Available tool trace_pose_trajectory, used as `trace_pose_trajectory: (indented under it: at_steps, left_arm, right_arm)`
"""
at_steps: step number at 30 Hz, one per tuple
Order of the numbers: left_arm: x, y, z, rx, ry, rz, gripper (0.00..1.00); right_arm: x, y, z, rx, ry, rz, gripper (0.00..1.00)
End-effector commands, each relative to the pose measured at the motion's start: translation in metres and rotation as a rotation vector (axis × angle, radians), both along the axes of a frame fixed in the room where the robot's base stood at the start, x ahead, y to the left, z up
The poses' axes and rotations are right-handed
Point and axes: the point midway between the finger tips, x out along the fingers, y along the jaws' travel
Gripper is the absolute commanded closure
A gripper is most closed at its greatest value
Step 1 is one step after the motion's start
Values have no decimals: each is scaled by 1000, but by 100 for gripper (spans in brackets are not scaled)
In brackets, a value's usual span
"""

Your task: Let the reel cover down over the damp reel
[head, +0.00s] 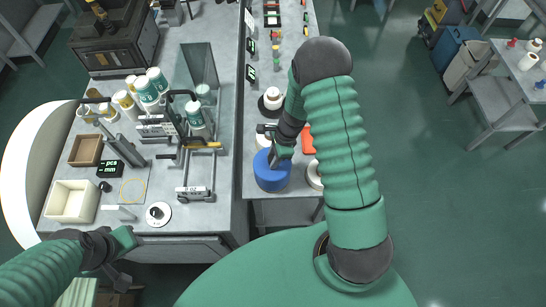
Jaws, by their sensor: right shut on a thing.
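The reel cover (272,176) looks like a blue round lid or tub, near the front end of the narrow right bench. My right gripper (280,158) is over its top and is shut on it. What lies under the cover is hidden, so I cannot tell whether it touches the bench or encloses a reel. A white reel (315,177) shows partly beside it, half behind my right arm. I cannot tell which reel is the damp one. My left gripper (122,258) is low at the left, in front of the left bench and away from the cover; its jaw opening is unclear.
A white spool on a black base (272,101) stands behind the cover. An orange item (308,139) lies close by, partly behind my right arm. The left bench holds a metal frame (195,160), several bottles and a cream tray (72,202).

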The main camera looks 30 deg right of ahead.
Motion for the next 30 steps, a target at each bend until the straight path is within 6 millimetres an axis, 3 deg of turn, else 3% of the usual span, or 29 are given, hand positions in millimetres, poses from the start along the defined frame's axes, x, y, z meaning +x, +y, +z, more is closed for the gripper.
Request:
trace_pose_trajectory:
  at_steps: [30]
  left_arm:
    - [0, 0, -16, 0, 0, 0, 64]
  right_arm:
    - [0, 0, -19, 0, -1, 0, 100]
